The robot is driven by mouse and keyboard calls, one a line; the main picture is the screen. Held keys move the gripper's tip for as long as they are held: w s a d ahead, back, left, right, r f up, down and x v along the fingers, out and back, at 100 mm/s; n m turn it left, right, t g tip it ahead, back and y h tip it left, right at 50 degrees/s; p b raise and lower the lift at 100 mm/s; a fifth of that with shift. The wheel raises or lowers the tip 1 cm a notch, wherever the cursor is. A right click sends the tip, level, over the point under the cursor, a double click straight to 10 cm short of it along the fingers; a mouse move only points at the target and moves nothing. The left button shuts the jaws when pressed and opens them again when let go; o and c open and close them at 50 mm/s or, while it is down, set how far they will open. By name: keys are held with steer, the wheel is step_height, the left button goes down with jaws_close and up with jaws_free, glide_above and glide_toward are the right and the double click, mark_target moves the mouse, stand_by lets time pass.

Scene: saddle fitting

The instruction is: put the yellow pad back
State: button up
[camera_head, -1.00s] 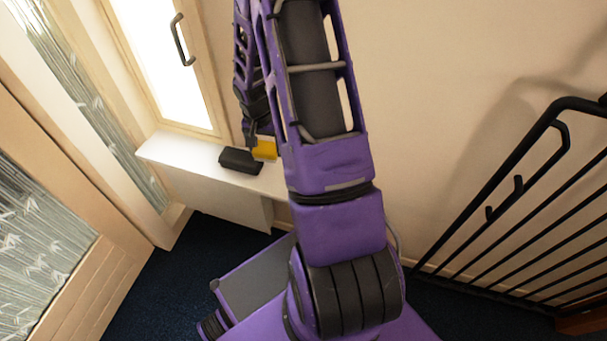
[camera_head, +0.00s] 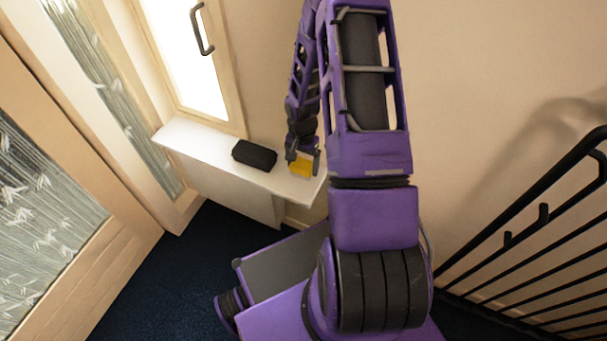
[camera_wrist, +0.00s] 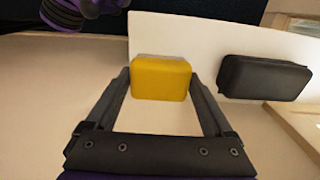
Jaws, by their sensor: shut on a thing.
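The yellow pad (camera_head: 301,166) is a small rounded block at the right end of the white shelf. My gripper (camera_head: 304,160) is shut on it. In the wrist view the pad (camera_wrist: 160,79) sits between the two fingertips of my gripper (camera_wrist: 160,84), one on each side. A thin pale strip shows along the pad's far edge. I cannot tell whether the pad touches the shelf or hangs just above it.
A black block (camera_head: 254,154) lies on the white shelf (camera_head: 190,140), left of the pad and apart from it. The shelf between them is bare. A black railing (camera_head: 540,222) stands at the right. A window with a handle (camera_head: 202,30) is behind the shelf.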

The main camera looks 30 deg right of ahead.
mark_target(302, 173)
steer(key=shift+f+b, duration=0.3)
steer(key=shift+f, duration=1.9)
steer(key=shift+f, duration=0.2)
steer(key=o, duration=0.9)
steer(key=shift+r, duration=0.1)
step_height(302, 173, up, 12)
steer(key=shift+r+p, duration=0.15)
steer(key=shift+p, duration=0.75)
steer(key=shift+w, duration=0.1)
